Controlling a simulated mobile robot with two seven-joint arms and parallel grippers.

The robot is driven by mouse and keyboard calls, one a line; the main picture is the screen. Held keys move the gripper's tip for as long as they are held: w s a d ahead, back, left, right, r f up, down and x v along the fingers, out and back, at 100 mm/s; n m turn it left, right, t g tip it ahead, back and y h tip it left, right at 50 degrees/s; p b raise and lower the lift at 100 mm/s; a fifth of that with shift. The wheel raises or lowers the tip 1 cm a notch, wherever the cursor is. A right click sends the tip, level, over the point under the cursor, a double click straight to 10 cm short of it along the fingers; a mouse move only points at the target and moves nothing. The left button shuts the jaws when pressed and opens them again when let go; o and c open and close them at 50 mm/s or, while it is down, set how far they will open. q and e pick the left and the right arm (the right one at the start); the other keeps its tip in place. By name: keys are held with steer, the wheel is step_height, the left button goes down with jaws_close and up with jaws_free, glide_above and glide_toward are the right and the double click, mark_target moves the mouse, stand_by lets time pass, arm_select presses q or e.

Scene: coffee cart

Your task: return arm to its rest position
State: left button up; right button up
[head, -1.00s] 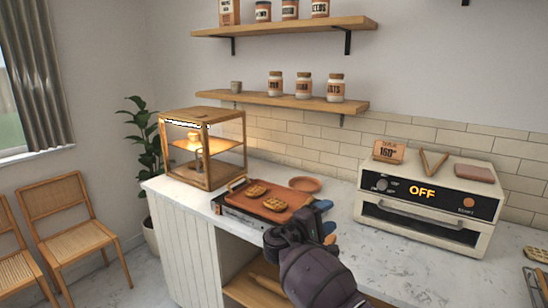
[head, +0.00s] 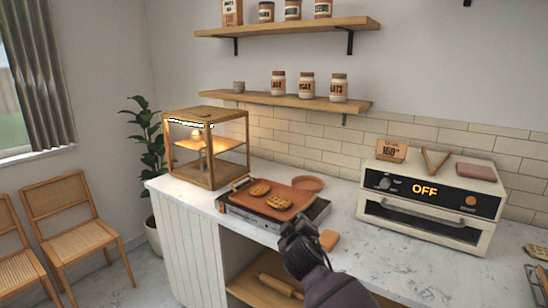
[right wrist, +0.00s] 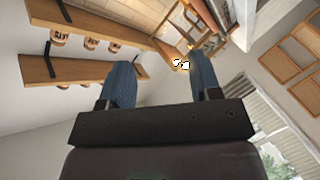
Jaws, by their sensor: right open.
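My right arm comes in from the bottom of the head view, with its dark gripper (head: 292,228) in front of the counter edge, short of the tray. In the right wrist view my right gripper (right wrist: 160,80) has its two blue fingers spread apart with nothing between them. My left arm is not in view.
Shelves hang above.

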steer(key=s+d+f+m+g, duration=0.1)
steer(key=s+d+f+m, duration=0.2)
steer(key=s+d+f, duration=0.4)
steer(key=s+d+f+m+g, duration=0.1)
steer(key=s+d+f+m, duration=0.2)
steer(key=s, duration=1.7)
steer(key=s+d+f+m+g, duration=0.2)
steer(key=s+d+f+m, duration=0.1)
steer(key=s+d+f, duration=0.9)
step_height(320, 180, down, 3)
steer(key=shift+s+f, duration=0.15)
steer(key=shift+s, duration=1.1)
